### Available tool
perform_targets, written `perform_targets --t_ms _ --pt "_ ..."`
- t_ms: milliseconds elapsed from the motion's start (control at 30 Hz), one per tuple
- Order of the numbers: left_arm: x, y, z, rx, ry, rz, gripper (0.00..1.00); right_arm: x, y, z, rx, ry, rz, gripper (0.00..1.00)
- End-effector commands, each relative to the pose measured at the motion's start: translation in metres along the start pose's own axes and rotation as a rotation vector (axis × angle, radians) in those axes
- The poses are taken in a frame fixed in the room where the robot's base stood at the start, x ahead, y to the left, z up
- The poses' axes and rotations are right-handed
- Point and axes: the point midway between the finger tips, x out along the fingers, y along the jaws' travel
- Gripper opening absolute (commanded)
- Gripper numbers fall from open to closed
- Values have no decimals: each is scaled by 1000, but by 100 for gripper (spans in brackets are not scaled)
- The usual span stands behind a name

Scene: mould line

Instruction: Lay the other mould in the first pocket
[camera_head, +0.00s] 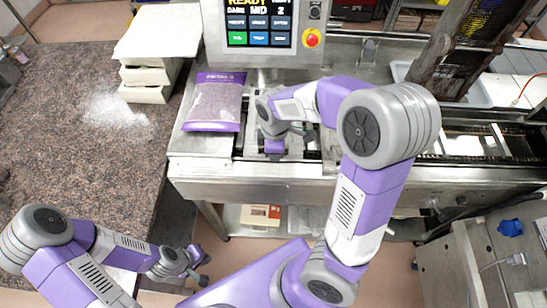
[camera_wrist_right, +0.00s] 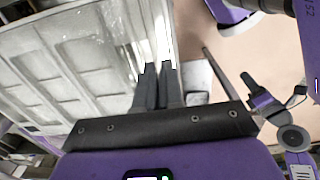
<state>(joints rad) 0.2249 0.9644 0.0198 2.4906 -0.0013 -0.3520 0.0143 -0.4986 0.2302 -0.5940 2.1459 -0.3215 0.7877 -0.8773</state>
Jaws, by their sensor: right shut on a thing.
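My right gripper (camera_head: 272,152) is over the front of the steel machine's track in the head view. In the right wrist view its two dark fingers (camera_wrist_right: 158,85) are nearly together, shut on a thin edge. A pale grey panel with rectangular cells (camera_wrist_right: 75,65), which looks like the mould, fills the left of that view and reaches to the fingers. In the head view my right arm and gripper hide most of it. I cannot make out the first pocket clearly. My left gripper (camera_head: 200,268) is low at the bottom left, empty, its fingers apart.
A purple-topped bag (camera_head: 215,103) lies on the machine left of my right gripper. A control screen (camera_head: 258,25) with a red stop button (camera_head: 312,39) stands behind. White stacked trays (camera_head: 148,75) sit on the speckled counter (camera_head: 60,120). A dark rack (camera_head: 465,50) stands at the back right.

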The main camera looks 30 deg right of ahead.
Motion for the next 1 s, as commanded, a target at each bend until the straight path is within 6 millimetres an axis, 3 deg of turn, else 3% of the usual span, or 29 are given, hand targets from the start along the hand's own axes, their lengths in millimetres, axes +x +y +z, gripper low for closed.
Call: perform_targets --t_ms 567,1000 --pt "4 -1 0 0 0 0 0 4 1 0 -1 1 2 0" --pt "28 -10 -1 0 0 0 0 35 1 1 0 0 1 0"
